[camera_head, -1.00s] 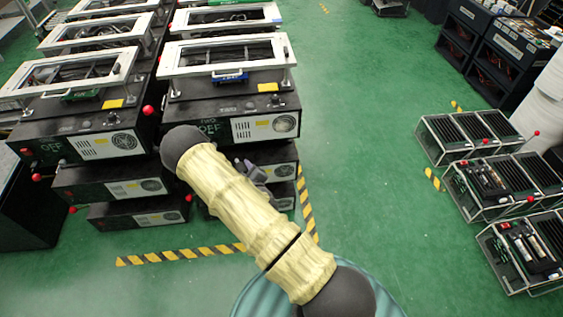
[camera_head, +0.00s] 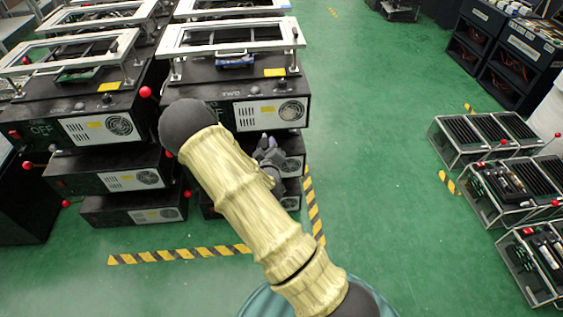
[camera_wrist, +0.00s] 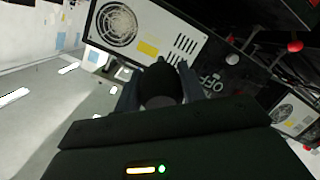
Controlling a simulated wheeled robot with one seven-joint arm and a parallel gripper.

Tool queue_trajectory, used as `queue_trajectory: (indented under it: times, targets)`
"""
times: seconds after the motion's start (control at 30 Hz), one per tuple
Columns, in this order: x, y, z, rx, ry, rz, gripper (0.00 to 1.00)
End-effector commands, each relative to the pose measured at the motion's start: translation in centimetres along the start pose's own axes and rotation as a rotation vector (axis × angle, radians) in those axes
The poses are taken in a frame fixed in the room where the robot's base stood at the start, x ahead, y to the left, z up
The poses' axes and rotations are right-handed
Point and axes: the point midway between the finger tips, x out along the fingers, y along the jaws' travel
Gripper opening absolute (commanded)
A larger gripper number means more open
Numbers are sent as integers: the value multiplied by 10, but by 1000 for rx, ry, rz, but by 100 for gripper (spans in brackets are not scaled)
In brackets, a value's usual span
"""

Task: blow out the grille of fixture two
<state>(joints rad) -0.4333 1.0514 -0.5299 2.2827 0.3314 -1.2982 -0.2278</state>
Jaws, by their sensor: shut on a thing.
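Fixture two (camera_head: 228,95) is a black box labelled TWO at the top of the middle stack, under a white frame. Its front has a white panel with a round grille (camera_head: 291,111), a slotted vent and a yellow label. The panel's grille (camera_wrist: 117,24) is at the upper left of the wrist view, beyond the fingers, with OFF lettering right of the panel. My gripper (camera_head: 268,152) is in front of the stack, below the panel and partly hidden by my arm. In the wrist view my gripper (camera_wrist: 160,82) is shut on a dark rounded thing (camera_wrist: 158,88), apart from the grille.
A similar fixture (camera_head: 90,115) stands to the left, with red knobs nearby. Lower boxes (camera_head: 130,209) sit beneath. Striped floor tape (camera_head: 180,254) borders the stacks. Metal racks (camera_head: 510,185) stand at the right. The green floor between is clear.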

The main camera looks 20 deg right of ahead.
Motion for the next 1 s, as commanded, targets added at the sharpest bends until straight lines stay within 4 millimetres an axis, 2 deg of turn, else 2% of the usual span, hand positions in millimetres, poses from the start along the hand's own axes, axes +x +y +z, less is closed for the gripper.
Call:
queue_trajectory:
  times: [0.03,0.33,0.5,0.8,1.0]
  targets:
    - [4,-3,12,8,-9,27,31]
    - [4,20,38,38,-78,172,31]
    - [2,28,40,40,-91,200,31]
    - [2,29,39,39,-92,200,31]
    - [10,30,40,40,-92,201,31]
